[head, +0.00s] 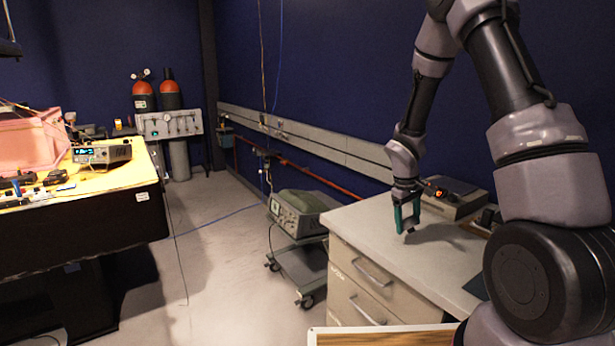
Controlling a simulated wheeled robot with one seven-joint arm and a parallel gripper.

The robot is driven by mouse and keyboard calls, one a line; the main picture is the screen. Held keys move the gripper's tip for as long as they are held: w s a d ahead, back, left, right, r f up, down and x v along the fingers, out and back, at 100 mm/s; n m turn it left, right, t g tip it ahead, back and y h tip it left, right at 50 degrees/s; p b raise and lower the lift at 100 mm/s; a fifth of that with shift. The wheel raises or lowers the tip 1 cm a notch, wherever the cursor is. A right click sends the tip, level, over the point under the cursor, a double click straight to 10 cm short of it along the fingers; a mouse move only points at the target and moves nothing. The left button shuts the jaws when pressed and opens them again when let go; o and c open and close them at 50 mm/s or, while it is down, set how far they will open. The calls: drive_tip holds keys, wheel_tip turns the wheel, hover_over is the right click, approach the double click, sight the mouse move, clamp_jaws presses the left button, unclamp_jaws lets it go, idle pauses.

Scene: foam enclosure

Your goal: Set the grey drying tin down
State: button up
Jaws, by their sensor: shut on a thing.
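My gripper (406,222), with teal fingers, points down over the pale top of the drawer cabinet (365,232). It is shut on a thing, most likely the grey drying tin. The tin is too small and too much covered by the fingers to make out clearly in the head view. A soft shadow lies on the cabinet top just right of the fingers. I cannot tell whether the held thing touches the top.
A grey instrument box (452,197) stands at the back of the cabinet top. An oscilloscope (298,214) on a cart stands left of the cabinet. The cabinet top around my gripper is mostly bare. A yellow-topped bench (115,178) is at far left.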

drive_tip(key=m, duration=0.3)
drive_tip(key=a+f+m+g, duration=0.1)
drive_tip(key=m, duration=0.1)
drive_tip(key=shift+s+a, duration=0.1)
drive_tip(key=shift+s, duration=0.15)
drive_tip(key=shift+r, duration=0.1)
